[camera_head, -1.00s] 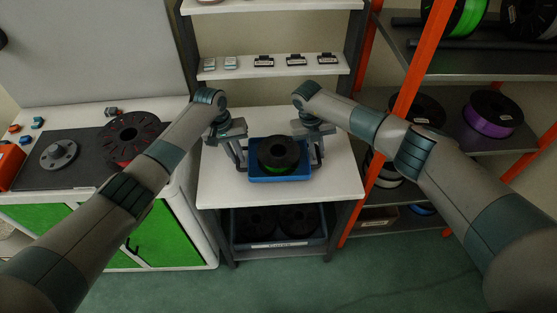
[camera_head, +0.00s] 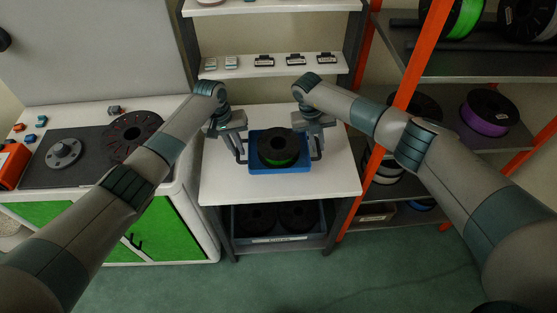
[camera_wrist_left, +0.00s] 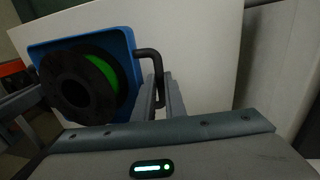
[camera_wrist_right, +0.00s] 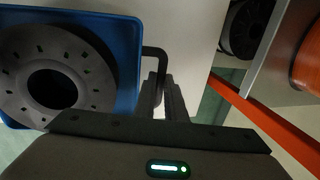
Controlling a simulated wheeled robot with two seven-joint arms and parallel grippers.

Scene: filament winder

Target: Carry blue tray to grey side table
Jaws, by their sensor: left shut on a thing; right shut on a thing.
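The blue tray (camera_head: 280,171) shows in the middle of the head view, level or nearly so, at the white top of a table with grey legs (camera_head: 220,185). I cannot tell whether it touches the top. A black spool with green filament (camera_head: 279,146) lies in it. My left gripper (camera_head: 242,157) is shut on the tray's left black handle (camera_wrist_left: 155,62). My right gripper (camera_head: 317,155) is shut on its right black handle (camera_wrist_right: 157,55). The tray also shows in the left wrist view (camera_wrist_left: 128,42) and the right wrist view (camera_wrist_right: 127,60).
A shelf with small items (camera_head: 275,67) stands behind the table. A blue crate with spools (camera_head: 278,240) sits below the top. A rack with orange posts (camera_head: 410,80) stands close on the right, a white bench with green doors (camera_head: 165,238) on the left. The table's front is clear.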

